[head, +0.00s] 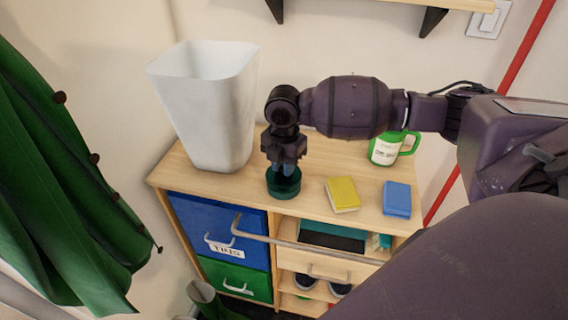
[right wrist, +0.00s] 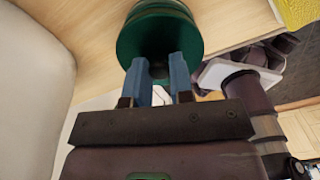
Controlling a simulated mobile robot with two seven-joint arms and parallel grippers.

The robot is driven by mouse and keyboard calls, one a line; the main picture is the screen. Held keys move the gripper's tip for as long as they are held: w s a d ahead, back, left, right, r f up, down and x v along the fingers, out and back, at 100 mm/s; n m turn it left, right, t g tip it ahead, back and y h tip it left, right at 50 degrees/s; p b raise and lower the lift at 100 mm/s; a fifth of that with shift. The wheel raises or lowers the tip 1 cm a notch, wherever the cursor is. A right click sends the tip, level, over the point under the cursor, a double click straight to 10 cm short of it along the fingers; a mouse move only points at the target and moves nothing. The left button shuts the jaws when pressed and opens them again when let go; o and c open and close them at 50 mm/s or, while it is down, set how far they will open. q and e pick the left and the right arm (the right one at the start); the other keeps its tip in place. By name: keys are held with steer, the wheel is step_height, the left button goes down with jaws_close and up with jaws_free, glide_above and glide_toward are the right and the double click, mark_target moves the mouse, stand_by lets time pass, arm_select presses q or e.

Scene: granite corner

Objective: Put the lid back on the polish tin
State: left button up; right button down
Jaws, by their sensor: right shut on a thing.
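The polish tin and its lid show as one dark green round shape (head: 284,188) near the front edge of the wooden cabinet top, left of the yellow sponge. My right gripper (head: 284,168) points down over it, shut on the lid. In the right wrist view the green lid (right wrist: 158,40) is at the tips of my blue-grey fingers (right wrist: 160,72), with another green rim (right wrist: 165,8) beyond it. I cannot tell whether the lid is fully seated or slightly raised. My left gripper is not in view.
A tall white bin (head: 205,110) stands on the cabinet top (head: 318,168), left of my right gripper. A yellow sponge (head: 342,194), a blue block (head: 397,199) and a green mug (head: 386,151) are to the right. Drawers and a rail (head: 300,243) are below. A green coat (head: 60,190) hangs left.

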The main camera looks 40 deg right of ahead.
steer(key=shift+c, duration=2.2)
jaws_free()
